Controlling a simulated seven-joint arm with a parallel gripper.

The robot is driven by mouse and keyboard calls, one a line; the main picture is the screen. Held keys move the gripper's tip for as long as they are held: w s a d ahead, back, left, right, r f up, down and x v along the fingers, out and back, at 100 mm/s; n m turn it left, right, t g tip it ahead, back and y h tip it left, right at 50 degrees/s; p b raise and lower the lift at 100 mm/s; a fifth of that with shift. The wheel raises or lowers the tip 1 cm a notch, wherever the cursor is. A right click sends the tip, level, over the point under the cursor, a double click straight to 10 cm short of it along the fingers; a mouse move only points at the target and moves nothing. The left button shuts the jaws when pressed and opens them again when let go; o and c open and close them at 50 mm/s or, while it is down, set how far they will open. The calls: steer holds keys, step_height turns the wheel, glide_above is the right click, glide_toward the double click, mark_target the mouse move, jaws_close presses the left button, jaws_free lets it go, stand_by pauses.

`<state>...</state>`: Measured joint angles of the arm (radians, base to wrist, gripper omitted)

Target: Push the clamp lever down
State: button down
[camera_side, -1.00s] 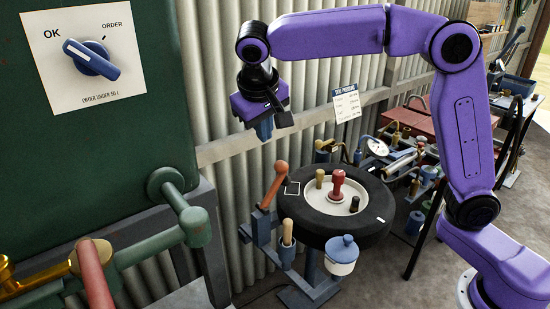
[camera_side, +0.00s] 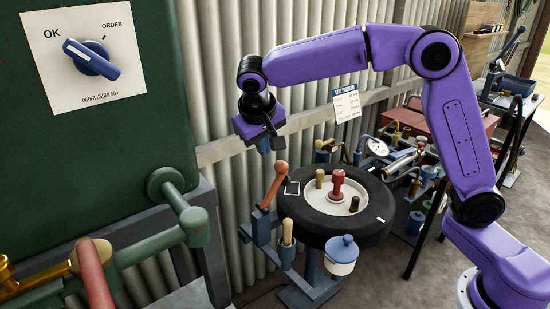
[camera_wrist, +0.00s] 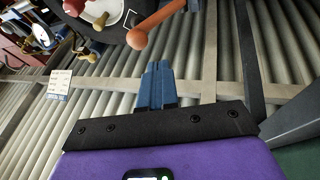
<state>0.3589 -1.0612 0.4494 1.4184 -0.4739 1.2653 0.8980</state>
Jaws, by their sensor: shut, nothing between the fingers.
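The clamp lever, with an orange-brown handle (camera_side: 275,184), stands tilted upward on a blue bracket at the left side of the black tyre (camera_side: 300,232). Its round knob and arm (camera_wrist: 146,34) also show in the wrist view, near the top middle. My gripper (camera_side: 273,147) is just above the lever's top end in the side view, apart from it as far as I can tell. Its blue fingers (camera_wrist: 155,85) are shut together with nothing between them. In the wrist view the fingertips point toward the lever knob, with a gap between them.
A red-handled tool (camera_side: 338,186) and other small knobs stand on the wheel hub. A blue-lidded cup (camera_side: 342,254) and a wooden-handled tool (camera_side: 287,232) hang in front. The corrugated wall (camera_side: 218,90) is close behind. A red bench (camera_side: 428,122) with tools stands to the right.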

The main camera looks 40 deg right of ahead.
mark_target(281, 162)
steer(key=shift+w+d+f, duration=0.15)
steer(key=shift+d+f, duration=0.55)
steer(key=shift+f, duration=0.2)
steer(key=shift+w+d+f, duration=0.2)
steer(key=shift+d+f, duration=0.45)
steer(key=shift+f, duration=0.3)
steer(key=shift+w+d+f, duration=0.15)
steer(key=shift+d+f, duration=0.55)
steer(key=shift+f, duration=0.2)
steer(key=shift+d, duration=0.15)
steer(key=shift+d+f+y, duration=0.2)
steer(key=shift+d+y, duration=0.4)
steer(key=shift+d, duration=0.25)
steer(key=shift+d+f+m+y, duration=0.2)
steer(key=shift+d+f+y, duration=0.65)
steer(key=shift+d+f, duration=1.4)
steer(key=shift+d+f+m+y, duration=0.2)
steer(key=shift+d+f+y, duration=0.65)
steer(key=shift+d+f, duration=1.3)
steer(key=shift+s, duration=0.1)
